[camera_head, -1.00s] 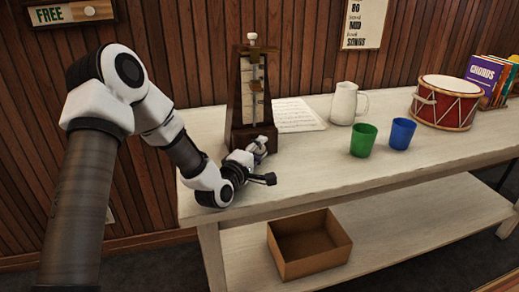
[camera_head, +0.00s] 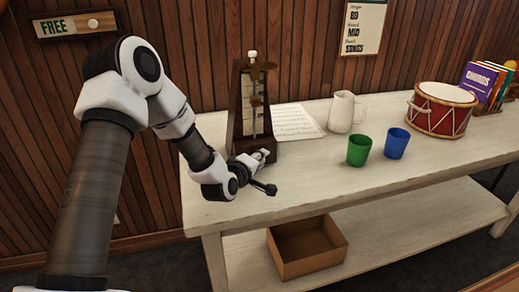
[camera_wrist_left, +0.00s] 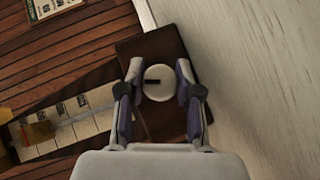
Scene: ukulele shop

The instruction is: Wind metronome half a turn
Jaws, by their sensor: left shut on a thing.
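The metronome (camera_head: 236,108) is a tall dark wooden case on the back left of the table, with a pale scale and a brass-coloured weight on its front. Its white round winding knob (camera_wrist_left: 158,83) has a dark slot and shows in the left wrist view. My left gripper (camera_head: 262,155) is at the low front of the metronome. In the left wrist view my left gripper (camera_wrist_left: 159,76) has one finger on each side of the knob and is shut on it. In the head view the fingers hide the knob. My right gripper is not in view.
Sheet music (camera_head: 295,122) lies right of the metronome. A white jug (camera_head: 341,112), green cup (camera_head: 359,150), blue cup (camera_head: 397,143) and red drum (camera_head: 440,110) stand farther right. An open cardboard box (camera_head: 307,250) is on the lower shelf. The front tabletop is clear.

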